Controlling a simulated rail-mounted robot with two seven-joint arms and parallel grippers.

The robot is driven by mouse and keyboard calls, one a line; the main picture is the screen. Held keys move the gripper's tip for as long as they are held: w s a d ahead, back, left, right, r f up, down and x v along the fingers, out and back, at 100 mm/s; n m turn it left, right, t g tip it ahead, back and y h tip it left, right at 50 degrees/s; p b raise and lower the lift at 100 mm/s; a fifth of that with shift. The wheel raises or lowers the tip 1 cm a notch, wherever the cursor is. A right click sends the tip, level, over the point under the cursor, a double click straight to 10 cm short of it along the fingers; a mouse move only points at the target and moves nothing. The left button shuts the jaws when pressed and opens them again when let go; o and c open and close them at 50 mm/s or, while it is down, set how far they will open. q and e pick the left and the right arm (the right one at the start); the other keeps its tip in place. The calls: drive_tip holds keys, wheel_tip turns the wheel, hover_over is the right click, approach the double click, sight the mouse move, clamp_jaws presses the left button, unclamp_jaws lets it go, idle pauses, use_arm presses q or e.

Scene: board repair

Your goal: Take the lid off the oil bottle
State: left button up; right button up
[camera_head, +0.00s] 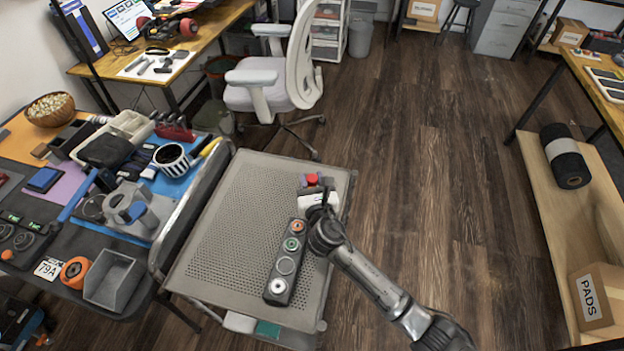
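A small item with a red lid (312,179), which looks like the oil bottle, stands near the far right corner of the grey perforated cart top (225,215). A pale, white-and-grey shape shows just below the red lid. My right gripper (323,196) is at this item, close on its near right side, with its arm coming in from the lower right. The gripper's fingers are small and partly hidden, so I cannot tell whether they touch the bottle or the lid. My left gripper is not in view.
A dark strip with several round fittings (281,275) lies on the cart in front of the gripper. A cluttered workbench (85,245) adjoins the cart on the left. An office chair (275,85) stands behind. A shelf with a PADS box (600,300) is at right. The floor between is clear.

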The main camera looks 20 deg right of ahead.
drive_tip(key=o, duration=0.3)
drive_tip(key=shift+o, duration=0.2)
drive_tip(key=shift+r, duration=0.2)
drive_tip(key=s, duration=0.3)
drive_tip(key=s+a+p, duration=0.1)
drive_tip(key=s, duration=0.3)
drive_tip(key=s+a+p, duration=0.1)
drive_tip(key=s, duration=0.2)
drive_tip(key=shift+s, duration=0.95)
drive_tip(key=shift+f, duration=0.1)
